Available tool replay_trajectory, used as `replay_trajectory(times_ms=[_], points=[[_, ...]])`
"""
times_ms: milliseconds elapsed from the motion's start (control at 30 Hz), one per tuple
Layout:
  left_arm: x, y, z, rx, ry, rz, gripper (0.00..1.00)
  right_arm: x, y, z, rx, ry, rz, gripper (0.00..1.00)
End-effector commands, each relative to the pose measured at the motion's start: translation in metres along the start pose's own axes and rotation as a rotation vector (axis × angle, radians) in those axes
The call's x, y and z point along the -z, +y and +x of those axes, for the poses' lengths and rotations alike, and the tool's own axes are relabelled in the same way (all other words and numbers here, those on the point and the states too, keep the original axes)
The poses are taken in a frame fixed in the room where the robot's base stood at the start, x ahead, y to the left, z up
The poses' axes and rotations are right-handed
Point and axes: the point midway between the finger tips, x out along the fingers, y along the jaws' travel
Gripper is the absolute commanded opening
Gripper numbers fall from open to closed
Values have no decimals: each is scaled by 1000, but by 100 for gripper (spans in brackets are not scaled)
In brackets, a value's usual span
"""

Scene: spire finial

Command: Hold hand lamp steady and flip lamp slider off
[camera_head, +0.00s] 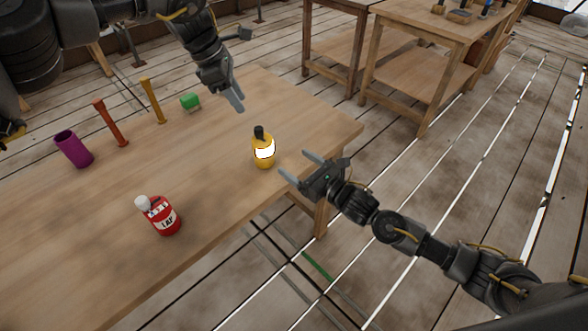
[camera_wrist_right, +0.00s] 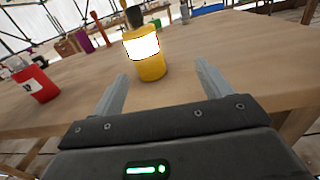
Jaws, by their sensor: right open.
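The hand lamp (camera_head: 264,158) stands upright on the wooden table near its right edge, yellow with a glowing white band and a dark top. It also shows in the right wrist view (camera_wrist_right: 149,66), ahead of the fingertips and roughly between their lines. I cannot make out the slider. My right gripper (camera_head: 300,167) is open and empty, just right of the lamp and apart from it; its fingers also show in the right wrist view (camera_wrist_right: 161,72). My left gripper (camera_head: 236,98) hangs above the table, behind and left of the lamp, apart from it; its finger gap is unclear.
The table (camera_head: 215,200) carries a red can with a white top (camera_head: 163,217), a purple cup (camera_head: 74,149), an orange-red tool (camera_head: 112,124), a yellow tool (camera_head: 153,101) and a green block (camera_head: 190,102). The surface around the lamp is clear. Another workbench (camera_head: 430,30) stands behind.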

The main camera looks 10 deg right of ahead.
Motion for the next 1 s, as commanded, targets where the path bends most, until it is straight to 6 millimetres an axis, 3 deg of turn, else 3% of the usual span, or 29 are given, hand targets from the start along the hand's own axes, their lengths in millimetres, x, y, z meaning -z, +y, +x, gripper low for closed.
replay_trajectory(times_ms=[133,433,800,1000], points=[[0,0,0,0,0,0,36,1,20,1,-46,5,-39,77],[0,0,0,0,0,0,36,2,23,12,-51,6,-43,77],[0,0,0,0,0,0,36,2,26,75,-49,6,-42,77],[0,0,0,0,0,0,36,3,27,100,-50,7,-42,77]])
